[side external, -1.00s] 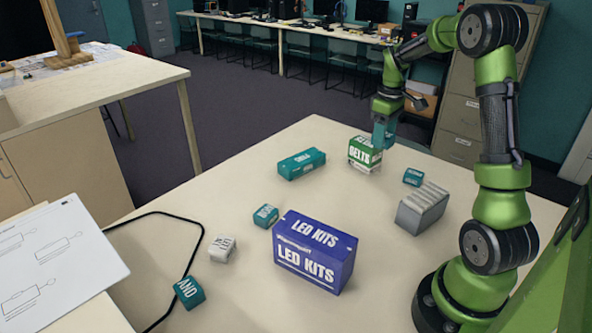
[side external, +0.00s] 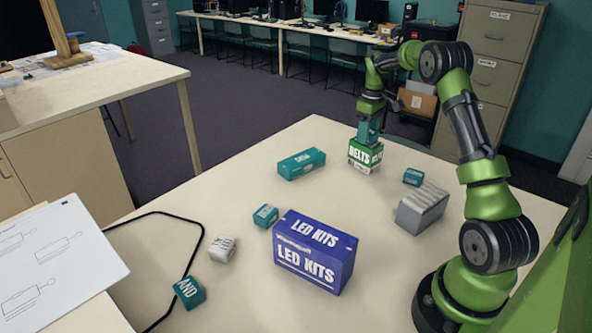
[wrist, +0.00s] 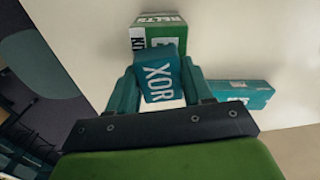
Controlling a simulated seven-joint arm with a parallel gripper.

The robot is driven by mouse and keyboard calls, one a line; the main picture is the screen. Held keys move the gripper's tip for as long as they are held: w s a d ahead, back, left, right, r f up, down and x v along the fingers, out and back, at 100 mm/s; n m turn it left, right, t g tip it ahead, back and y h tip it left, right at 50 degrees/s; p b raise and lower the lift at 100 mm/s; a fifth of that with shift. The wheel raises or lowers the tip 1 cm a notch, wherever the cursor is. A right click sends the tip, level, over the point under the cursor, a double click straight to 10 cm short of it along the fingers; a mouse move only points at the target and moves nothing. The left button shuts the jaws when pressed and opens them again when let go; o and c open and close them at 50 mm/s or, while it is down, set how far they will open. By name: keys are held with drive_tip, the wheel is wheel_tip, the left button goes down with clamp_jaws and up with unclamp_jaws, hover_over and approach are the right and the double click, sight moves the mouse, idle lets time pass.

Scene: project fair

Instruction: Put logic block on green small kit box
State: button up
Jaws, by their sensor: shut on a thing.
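In the wrist view my gripper (wrist: 160,68) is shut on a teal logic block (wrist: 161,82) marked XOR, with a finger on either side. The green box (wrist: 152,20) shows just beyond the block, partly covered by it. In the side view the block is hard to tell from the teal fingers. It is at or just above the box top; I cannot tell whether they touch.
A teal box (side external: 301,163) lies left of the green box. A small teal block (side external: 413,177) and a grey ridged box (side external: 422,208) stand to its right. A large blue LED KITS box (side external: 315,252) stands nearer. Other small blocks (side external: 188,292) sit front left.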

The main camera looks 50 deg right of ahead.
drive_tip(key=o, duration=1)
drive_tip(key=shift+f, duration=0.1)
drive_tip(key=shift+o, duration=0.2)
